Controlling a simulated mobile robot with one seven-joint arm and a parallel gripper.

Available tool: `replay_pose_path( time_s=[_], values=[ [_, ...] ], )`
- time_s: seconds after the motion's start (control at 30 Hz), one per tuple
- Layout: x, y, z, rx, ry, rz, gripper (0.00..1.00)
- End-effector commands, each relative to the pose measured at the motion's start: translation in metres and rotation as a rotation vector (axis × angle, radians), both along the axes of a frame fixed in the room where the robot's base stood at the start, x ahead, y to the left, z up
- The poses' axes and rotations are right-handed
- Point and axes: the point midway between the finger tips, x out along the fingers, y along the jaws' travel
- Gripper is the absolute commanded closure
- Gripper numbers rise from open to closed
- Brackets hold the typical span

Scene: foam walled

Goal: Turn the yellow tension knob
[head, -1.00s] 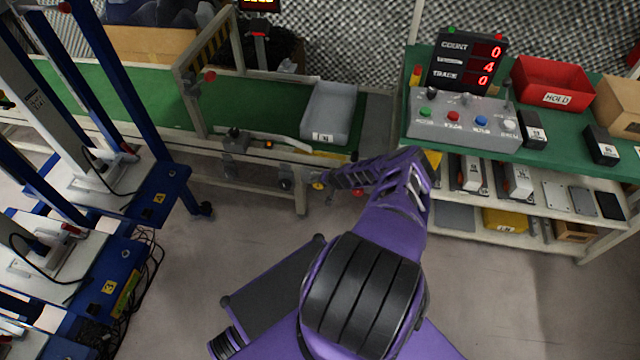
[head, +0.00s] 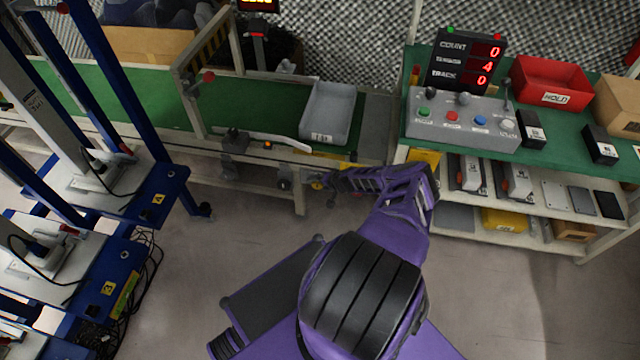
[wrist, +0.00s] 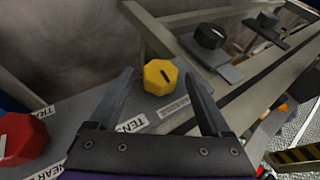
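The yellow tension knob (wrist: 161,77) is an eight-sided knob with a dark pointer line, on a grey panel in the wrist view. My gripper (wrist: 159,74) is open, one finger on each side of the knob, with gaps showing on both sides. I cannot tell how far the fingertips reach down around it. In the head view the yellow knob (head: 318,182) shows at the left end of my gripper (head: 332,181), under the conveyor's front rail.
A red knob (wrist: 18,138) sits left of the yellow one on the same panel, and a black knob (wrist: 210,36) sits to the right. The conveyor frame (wrist: 215,100) runs close by my right finger. A grey tray (head: 328,112) rests on the conveyor's end.

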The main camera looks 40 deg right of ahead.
Motion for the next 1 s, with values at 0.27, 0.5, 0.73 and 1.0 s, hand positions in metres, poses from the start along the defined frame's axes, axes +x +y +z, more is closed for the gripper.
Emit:
replay_pose_path(
  time_s=[0.27,0.5,0.73,1.0],
  values=[
    [0.0,-0.001,0.002,-0.001,-0.001,-0.002,0.18],
    [-0.016,-0.004,0.024,-0.001,-0.002,-0.003,0.18],
    [-0.047,-0.006,0.059,0.0,-0.001,-0.003,0.18],
    [-0.086,-0.009,0.102,-0.002,-0.001,-0.003,0.18]
  ],
)
